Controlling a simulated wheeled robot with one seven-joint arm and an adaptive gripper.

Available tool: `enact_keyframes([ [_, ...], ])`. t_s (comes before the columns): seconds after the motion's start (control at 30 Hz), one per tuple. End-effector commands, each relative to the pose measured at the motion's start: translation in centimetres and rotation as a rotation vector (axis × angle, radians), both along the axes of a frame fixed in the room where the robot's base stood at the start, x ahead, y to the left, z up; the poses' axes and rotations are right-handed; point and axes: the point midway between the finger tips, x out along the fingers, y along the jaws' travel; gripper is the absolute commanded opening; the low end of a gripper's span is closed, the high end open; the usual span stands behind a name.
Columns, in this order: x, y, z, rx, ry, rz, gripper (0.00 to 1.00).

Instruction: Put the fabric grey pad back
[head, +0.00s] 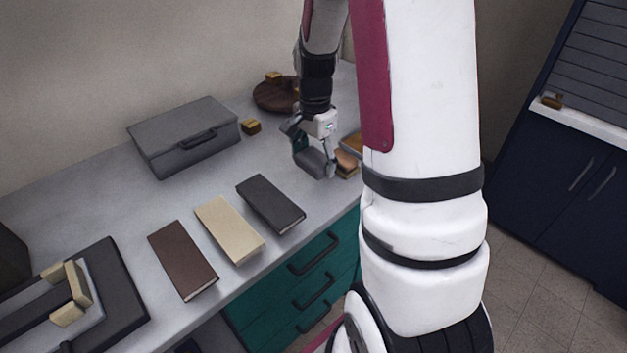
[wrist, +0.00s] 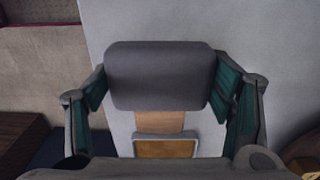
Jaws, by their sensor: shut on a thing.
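The grey fabric pad (wrist: 160,76) is a rounded dark grey block. It sits between the two green-lined fingers of my gripper (wrist: 162,92) in the wrist view. In the head view my gripper (head: 313,150) is shut on the pad (head: 314,162), near the right part of the counter. I cannot tell how far the pad is above the surface. In the head view a tan and brown block (head: 347,163) lies just right of the pad.
A grey case (head: 180,140) stands at the back of the counter. Black (head: 270,203), cream (head: 229,229) and brown (head: 183,259) books lie in front. A round dark wooden piece (head: 275,96) is behind my gripper. My arm hides the counter's right end.

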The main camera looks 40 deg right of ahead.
Motion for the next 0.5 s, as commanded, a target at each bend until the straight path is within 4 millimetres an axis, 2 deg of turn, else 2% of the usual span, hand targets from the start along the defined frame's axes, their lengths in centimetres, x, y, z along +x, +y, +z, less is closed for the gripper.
enact_keyframes([
  [0.03, -0.1, 0.0, -0.9, 0.002, 0.003, 0.0, 0.44],
  [0.27, 0.0, 0.0, -2.6, 0.0, 0.001, 0.003, 0.44],
  [0.5, 0.0, 0.0, -5.6, 0.001, 0.002, 0.002, 0.44],
])
